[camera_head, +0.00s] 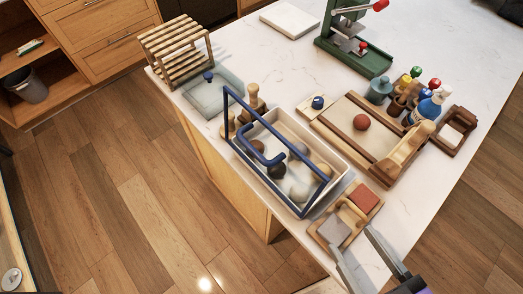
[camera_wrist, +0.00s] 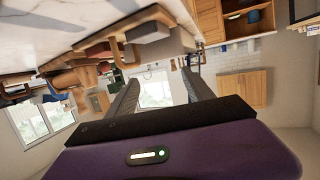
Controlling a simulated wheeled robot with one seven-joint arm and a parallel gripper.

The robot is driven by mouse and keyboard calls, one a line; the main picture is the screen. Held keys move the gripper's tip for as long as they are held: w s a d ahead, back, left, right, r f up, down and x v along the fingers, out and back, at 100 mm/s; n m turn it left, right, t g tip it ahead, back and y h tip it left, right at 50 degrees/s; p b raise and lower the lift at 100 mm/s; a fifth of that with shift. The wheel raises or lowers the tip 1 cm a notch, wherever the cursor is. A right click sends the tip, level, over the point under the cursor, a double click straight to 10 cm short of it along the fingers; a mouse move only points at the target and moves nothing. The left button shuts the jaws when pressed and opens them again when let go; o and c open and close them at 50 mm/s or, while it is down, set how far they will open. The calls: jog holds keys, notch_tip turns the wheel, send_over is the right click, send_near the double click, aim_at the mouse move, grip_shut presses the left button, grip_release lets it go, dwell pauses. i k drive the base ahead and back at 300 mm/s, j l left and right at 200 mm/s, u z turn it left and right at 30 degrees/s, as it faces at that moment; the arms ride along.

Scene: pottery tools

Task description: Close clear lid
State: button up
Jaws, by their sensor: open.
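The clear lid (camera_head: 229,112) has a blue frame and a blue bent handle (camera_head: 258,152). In the head view it stands tilted up over a pale open box (camera_head: 343,165) holding several dark and light balls. Its pane is see-through, so its exact angle is hard to tell. My gripper (camera_head: 353,241) is at the lower right, apart from the lid, by the front table edge. Its fingers are open with nothing between them, as the wrist view (camera_wrist: 160,78) also shows.
A small wooden tray (camera_head: 325,233) with red and grey blocks lies between my gripper and the box. A wooden board with a red ball (camera_head: 361,122), bottles and a green press (camera_head: 350,50) stand beyond. A slatted rack (camera_head: 175,42) is at the far left.

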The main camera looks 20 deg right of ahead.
aim_at(258, 156)
jog(key=j+u, duration=0.2)
jog(key=u, duration=0.15)
jog(key=j+u, duration=0.2)
jog(key=u, duration=0.15)
jog(key=j+u, duration=0.2)
jog(key=u, duration=0.2)
